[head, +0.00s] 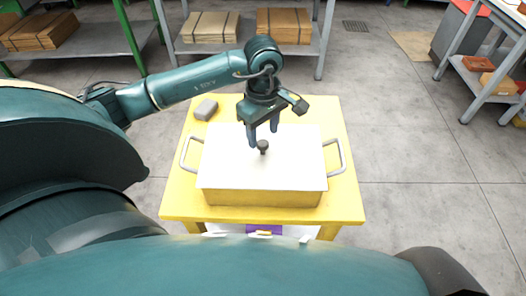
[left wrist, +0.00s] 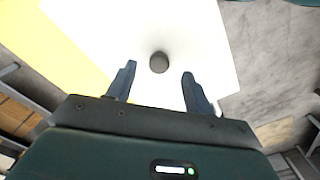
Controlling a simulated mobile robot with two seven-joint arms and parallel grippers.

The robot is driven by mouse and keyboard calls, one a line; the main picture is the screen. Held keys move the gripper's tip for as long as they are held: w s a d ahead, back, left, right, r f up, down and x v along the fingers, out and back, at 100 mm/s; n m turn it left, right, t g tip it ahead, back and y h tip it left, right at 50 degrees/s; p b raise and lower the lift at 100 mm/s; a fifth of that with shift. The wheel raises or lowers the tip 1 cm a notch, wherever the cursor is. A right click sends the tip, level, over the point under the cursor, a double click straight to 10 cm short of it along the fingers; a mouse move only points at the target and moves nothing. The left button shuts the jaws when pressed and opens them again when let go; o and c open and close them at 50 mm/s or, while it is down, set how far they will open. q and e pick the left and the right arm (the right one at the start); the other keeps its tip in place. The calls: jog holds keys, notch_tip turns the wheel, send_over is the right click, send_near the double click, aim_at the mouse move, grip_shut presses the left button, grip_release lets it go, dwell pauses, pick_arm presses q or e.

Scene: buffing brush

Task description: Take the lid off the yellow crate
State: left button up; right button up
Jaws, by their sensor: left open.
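The yellow crate (head: 262,198) stands on the yellow table with a metal handle at each side. A flat white lid (head: 225,165) covers its top. A small dark round knob (head: 263,147) sits at the lid's middle. My left gripper (head: 263,144) is above the lid, its fingers pointing down near the knob. It is open and empty. In the left wrist view the knob (left wrist: 159,62) shows ahead of and between the two open fingers (left wrist: 157,78), on the white lid (left wrist: 200,35). My right gripper is not in view.
The yellow table (head: 180,200) has a grey block (head: 206,109) at its back left. Shelves with cardboard stacks (head: 284,25) stand behind. A shelf with boxes (head: 478,63) stands at the far right. The grey floor (head: 420,140) right of the table is clear.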

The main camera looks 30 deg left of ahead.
aim_at(263, 143)
pick_arm(q)
notch_tip(263, 143, down, 4)
jog(key=shift+a+f+p, duration=0.1)
jog(key=shift+f+p, duration=0.15)
jog(key=shift+p, duration=0.2)
jog(key=shift+w+f, duration=0.1)
jog(key=shift+f, duration=0.3)
grip_shut()
jog(key=shift+r, duration=0.1)
